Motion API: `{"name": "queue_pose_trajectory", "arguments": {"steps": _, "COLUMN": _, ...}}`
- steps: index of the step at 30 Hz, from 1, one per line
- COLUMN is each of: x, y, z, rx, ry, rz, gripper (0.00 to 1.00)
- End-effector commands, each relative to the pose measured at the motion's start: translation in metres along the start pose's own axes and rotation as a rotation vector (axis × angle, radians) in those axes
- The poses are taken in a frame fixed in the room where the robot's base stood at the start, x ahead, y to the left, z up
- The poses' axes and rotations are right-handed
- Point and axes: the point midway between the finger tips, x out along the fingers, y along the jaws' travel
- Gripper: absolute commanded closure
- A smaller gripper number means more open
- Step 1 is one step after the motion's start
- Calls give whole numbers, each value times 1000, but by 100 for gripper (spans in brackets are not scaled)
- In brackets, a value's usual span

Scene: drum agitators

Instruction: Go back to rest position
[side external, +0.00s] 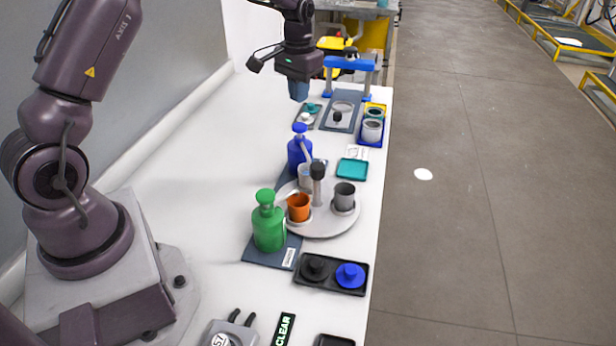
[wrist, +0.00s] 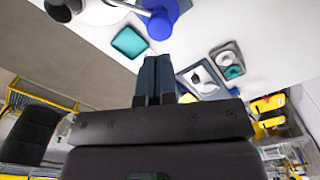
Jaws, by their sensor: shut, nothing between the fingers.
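My gripper (side external: 299,90) hangs over the far part of the white table in the side view, with its fingers pointing down. In the wrist view my gripper (wrist: 154,62) shows its two blue-grey fingers pressed together with nothing between them. The fingers look clear of the things around them. The blue bottle (side external: 298,153) stands nearer than the gripper in the side view, and its blue body (wrist: 160,18) shows at the top of the wrist view.
A round grey platform (side external: 322,228) bears orange and grey cups. A green bottle (side external: 268,228) stands beside it. A black tray (side external: 330,286) holds black and blue lids. A teal square (side external: 352,168) and a blue stand (side external: 350,64) lie farther back. The table's left strip is clear.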

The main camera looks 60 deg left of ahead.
Motion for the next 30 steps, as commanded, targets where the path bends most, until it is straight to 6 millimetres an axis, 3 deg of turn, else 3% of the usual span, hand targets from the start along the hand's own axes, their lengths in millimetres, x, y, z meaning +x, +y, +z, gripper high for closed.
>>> {"name": "queue_pose_trajectory", "arguments": {"steps": 11, "x": 6, "y": 1, "z": 7, "rx": -17, "ry": -18, "rz": 1, "gripper": 100}}
{"name": "queue_pose_trajectory", "arguments": {"steps": 14, "x": 9, "y": 4, "z": 26, "rx": -29, "ry": -48, "rz": 4, "gripper": 100}}
{"name": "queue_pose_trajectory", "arguments": {"steps": 23, "x": -63, "y": 45, "z": 107, "rx": 14, "ry": 31, "rz": 2, "gripper": 100}}
{"name": "queue_pose_trajectory", "arguments": {"steps": 30, "x": -111, "y": 76, "z": 189, "rx": 90, "ry": 165, "rz": 10, "gripper": 100}}
